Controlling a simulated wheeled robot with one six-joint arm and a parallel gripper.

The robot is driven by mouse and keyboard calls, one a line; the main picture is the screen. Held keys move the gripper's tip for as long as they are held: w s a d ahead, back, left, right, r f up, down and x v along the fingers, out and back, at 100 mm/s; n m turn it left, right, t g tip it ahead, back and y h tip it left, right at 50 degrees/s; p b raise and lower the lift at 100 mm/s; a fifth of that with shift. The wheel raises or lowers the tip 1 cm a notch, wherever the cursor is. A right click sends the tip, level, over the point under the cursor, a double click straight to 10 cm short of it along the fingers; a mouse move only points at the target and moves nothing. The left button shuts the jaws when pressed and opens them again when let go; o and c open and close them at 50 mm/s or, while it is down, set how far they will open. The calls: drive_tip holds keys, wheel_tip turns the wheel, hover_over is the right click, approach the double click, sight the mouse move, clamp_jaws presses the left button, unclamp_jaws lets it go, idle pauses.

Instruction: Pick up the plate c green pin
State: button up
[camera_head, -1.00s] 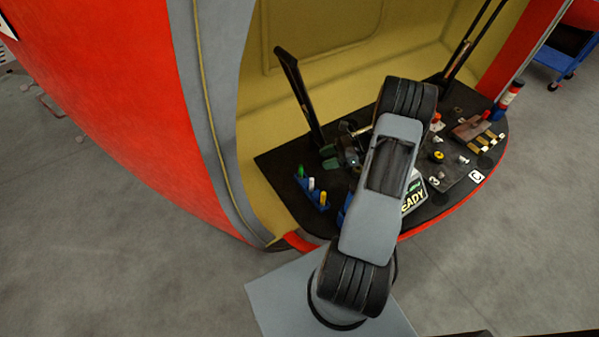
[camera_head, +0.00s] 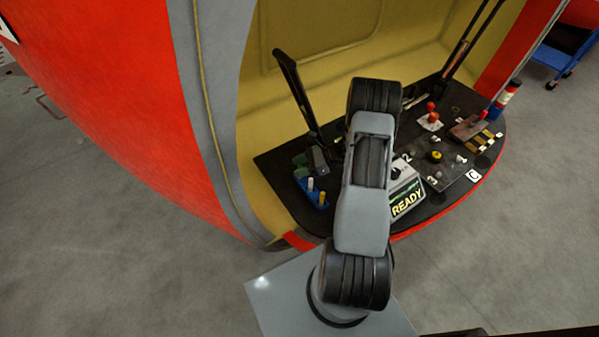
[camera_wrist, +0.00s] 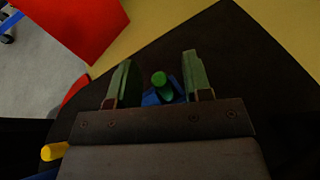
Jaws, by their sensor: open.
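The green pin (camera_wrist: 160,80) stands in the blue holder (camera_wrist: 153,99) in the wrist view. My gripper (camera_wrist: 158,64) is open, with one green-padded finger on each side of the pin; gaps show on both sides. In the head view my gripper (camera_head: 310,160) is at the back end of the blue holder (camera_head: 321,207), and I cannot clearly tell the green pin from the green fingers there. A white pin (camera_head: 310,184) and a yellow pin (camera_head: 322,197) stand in the same holder. The yellow pin also shows at lower left in the wrist view (camera_wrist: 54,151).
The black desk (camera_head: 285,188) lies inside the red nosecone shell (camera_head: 110,100). A dark upright post (camera_head: 295,90) rises behind the holder. The READY display (camera_head: 407,202), plate C (camera_head: 452,162) and red knobs stand to the right.

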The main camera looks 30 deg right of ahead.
clamp_jaws()
idle(0.4)
drive_tip(key=shift+r, duration=0.15)
